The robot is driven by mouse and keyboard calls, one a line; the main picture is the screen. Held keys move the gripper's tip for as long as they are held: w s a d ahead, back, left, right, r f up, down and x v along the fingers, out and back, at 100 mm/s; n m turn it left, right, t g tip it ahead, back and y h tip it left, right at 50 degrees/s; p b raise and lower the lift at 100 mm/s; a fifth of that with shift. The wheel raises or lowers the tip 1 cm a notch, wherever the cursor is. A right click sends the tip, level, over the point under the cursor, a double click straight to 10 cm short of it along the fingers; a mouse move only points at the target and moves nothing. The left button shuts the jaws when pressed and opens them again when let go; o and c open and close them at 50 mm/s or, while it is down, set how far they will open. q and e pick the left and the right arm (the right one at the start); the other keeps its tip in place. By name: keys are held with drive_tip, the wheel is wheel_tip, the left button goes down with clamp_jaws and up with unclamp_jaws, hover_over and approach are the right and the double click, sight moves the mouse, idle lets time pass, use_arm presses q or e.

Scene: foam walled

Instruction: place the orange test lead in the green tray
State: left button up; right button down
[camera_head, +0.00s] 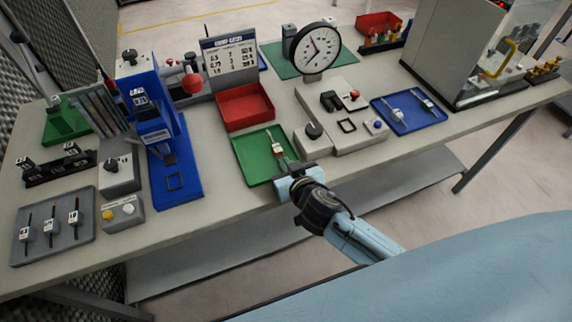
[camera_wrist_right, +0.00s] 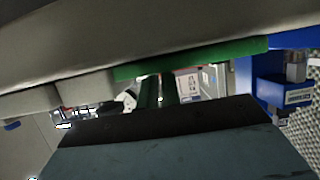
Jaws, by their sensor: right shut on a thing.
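The green tray (camera_head: 250,165) lies flat near the front edge of the table, in front of a red bin. A slim piece with an orange-red end and a white label, which I take for the orange test lead (camera_head: 277,148), shows over the tray. My right gripper (camera_head: 287,172) is at the tray's near right edge, shut on the lower end of this lead. I cannot tell whether the lead touches the tray floor. In the right wrist view a green rim (camera_wrist_right: 225,49) and a white labelled part (camera_wrist_right: 188,83) show; the jaws are mostly hidden. My left gripper is in neither view.
The red bin (camera_head: 245,105) stands behind the tray. A grey fixture block (camera_head: 312,148) is close on the right, and a blue stand (camera_head: 180,190) is on the left. A blue tray (camera_head: 430,117) with several tools lies farther right. The table's front edge is just below the green tray.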

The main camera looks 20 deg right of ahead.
drive_tip(key=shift+f, duration=0.2)
drive_tip(key=c, duration=1.6)
unclamp_jaws()
drive_tip(key=shift+r, duration=0.1)
drive_tip(key=shift+s+r, duration=0.1)
drive_tip(key=shift+r, duration=0.1)
drive_tip(key=v, duration=1.1)
drive_tip(key=shift+s, duration=0.35)
drive_tip(key=shift+r, duration=0.15)
